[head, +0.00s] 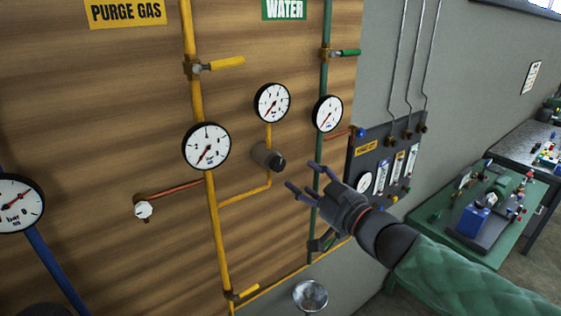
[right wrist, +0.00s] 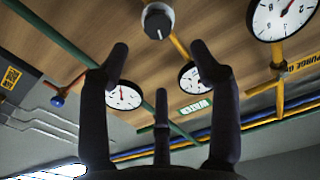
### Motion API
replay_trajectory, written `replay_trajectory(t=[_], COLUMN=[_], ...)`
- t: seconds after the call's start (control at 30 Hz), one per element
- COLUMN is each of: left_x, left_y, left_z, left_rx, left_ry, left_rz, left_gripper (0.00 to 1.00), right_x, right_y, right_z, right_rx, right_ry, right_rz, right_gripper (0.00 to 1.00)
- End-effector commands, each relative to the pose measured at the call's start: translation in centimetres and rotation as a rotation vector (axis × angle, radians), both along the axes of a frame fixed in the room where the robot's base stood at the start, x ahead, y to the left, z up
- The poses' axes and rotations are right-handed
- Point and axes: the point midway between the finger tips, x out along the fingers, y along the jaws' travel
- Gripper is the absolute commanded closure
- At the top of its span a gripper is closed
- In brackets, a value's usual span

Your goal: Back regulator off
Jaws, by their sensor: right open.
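A grey regulator with a dark round knob (head: 269,157) sticks out of the wooden panel on the yellow pipe, below a round white gauge (head: 272,103). In the right wrist view the knob (right wrist: 158,22) shows at the top, beyond the fingertips, with a pale mark on its face. My right gripper (head: 304,178) is open and empty, to the right of and slightly below the knob and apart from it. Its spread dark fingers also show in the right wrist view (right wrist: 160,62). My left gripper is not in view.
A yellow valve handle (head: 225,63) and a green one (head: 346,53) stick out above. Another gauge (head: 206,146) is left of the knob, and one (head: 328,113) is on the green pipe. A dark flowmeter panel (head: 385,160) and a green bench (head: 510,205) lie right.

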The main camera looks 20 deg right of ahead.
Motion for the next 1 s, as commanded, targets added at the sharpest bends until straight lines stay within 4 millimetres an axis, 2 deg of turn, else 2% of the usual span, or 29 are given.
replay_trajectory(t=[0.5,0.7,1.0], left_x=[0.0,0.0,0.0], left_y=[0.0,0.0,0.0], left_z=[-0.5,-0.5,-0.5], left_rx=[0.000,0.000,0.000], left_ry=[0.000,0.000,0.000], left_rz=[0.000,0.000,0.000], left_gripper=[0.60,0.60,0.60], right_x=[7.8,9.2,9.5], right_y=[2.9,3.4,3.5], right_z=[-0.2,-0.1,-0.2], right_rx=[0.001,0.000,0.000], right_ry=[0.003,0.003,0.003], right_rz=[0.002,0.000,0.000], right_gripper=[0.37,0.37,0.37])
